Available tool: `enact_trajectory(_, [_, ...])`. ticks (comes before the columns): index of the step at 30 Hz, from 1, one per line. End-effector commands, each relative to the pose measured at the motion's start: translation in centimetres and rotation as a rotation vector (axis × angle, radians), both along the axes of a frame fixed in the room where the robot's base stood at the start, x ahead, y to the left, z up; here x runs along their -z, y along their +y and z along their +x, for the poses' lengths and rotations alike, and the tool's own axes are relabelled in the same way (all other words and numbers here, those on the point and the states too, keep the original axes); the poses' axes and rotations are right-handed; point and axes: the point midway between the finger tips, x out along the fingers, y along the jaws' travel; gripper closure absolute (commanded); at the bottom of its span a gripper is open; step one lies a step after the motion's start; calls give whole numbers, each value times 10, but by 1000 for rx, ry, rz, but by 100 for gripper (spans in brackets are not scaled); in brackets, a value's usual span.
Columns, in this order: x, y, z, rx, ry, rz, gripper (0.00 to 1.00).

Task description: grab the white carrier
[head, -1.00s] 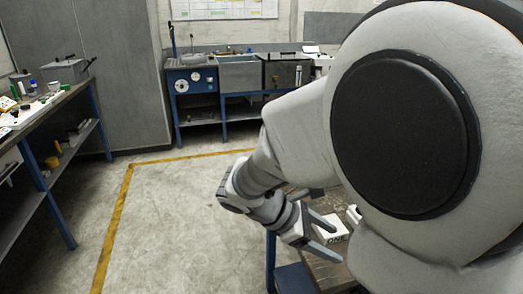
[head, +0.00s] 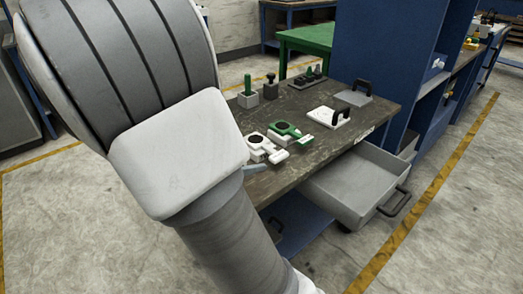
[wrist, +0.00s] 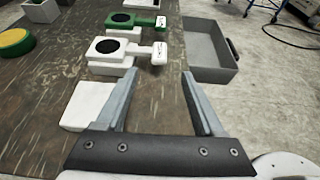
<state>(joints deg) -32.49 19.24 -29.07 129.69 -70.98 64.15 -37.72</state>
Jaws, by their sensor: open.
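My gripper (wrist: 158,75) is open and empty. Its fingertips point toward the carrier's handle end, which lies ahead between their lines; they appear apart from it. A green carrier (wrist: 125,22) of like shape lies just beyond the white one, also seen in the head view (head: 286,131). In the head view my arm hides most of the gripper; a fingertip shows beside the white carrier.
A white block (wrist: 85,108) lies left of my left finger. An open grey drawer (wrist: 207,55) juts out at the right of the bench.

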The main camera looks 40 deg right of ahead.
Motion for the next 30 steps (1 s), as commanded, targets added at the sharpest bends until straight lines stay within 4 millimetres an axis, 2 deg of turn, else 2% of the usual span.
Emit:
enact_trajectory(8, [11, -20, 1, 2, 1, -1, 30])
enact_trajectory(13, [25, -43, 4, 4, 1, -1, 30])
enact_trajectory(18, [29, -59, 5, 2, 0, 0, 30])
enact_trajectory(26, [28, -61, 6, 0, 0, 0, 30])
enact_trajectory(30, [28, -61, 6, 0, 0, 0, 55])
